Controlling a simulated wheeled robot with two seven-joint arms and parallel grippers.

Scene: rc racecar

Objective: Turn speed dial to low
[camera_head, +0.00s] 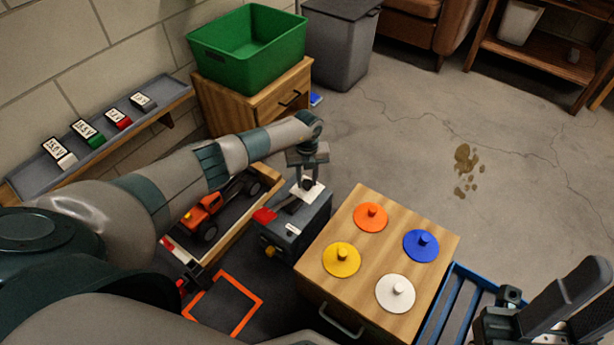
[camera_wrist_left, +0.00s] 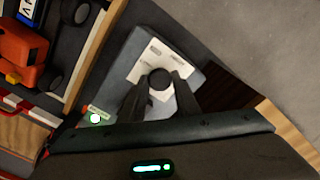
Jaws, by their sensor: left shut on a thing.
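A grey box (camera_head: 283,237) stands between the orange car and the wooden cabinet. On its top is a white plate (camera_wrist_left: 143,65) with small printed labels, too small to read. A round black dial (camera_wrist_left: 159,80) sits on the plate. My left gripper (camera_head: 307,184) reaches down over the box; in the left wrist view its two fingers (camera_wrist_left: 158,92) are closed on the dial from both sides. Which label the dial points to cannot be told. My right gripper (camera_head: 572,300) is at the lower right, partly cut off, its fingers apart and empty, far from the box.
The orange car (camera_head: 207,212) lies in a wooden-edged tray left of the box. A wooden cabinet (camera_head: 325,270) with several coloured discs stands close on the right. A green bin (camera_head: 247,75) sits on a cabinet behind. A wall shelf (camera_head: 100,150) holds small labelled blocks.

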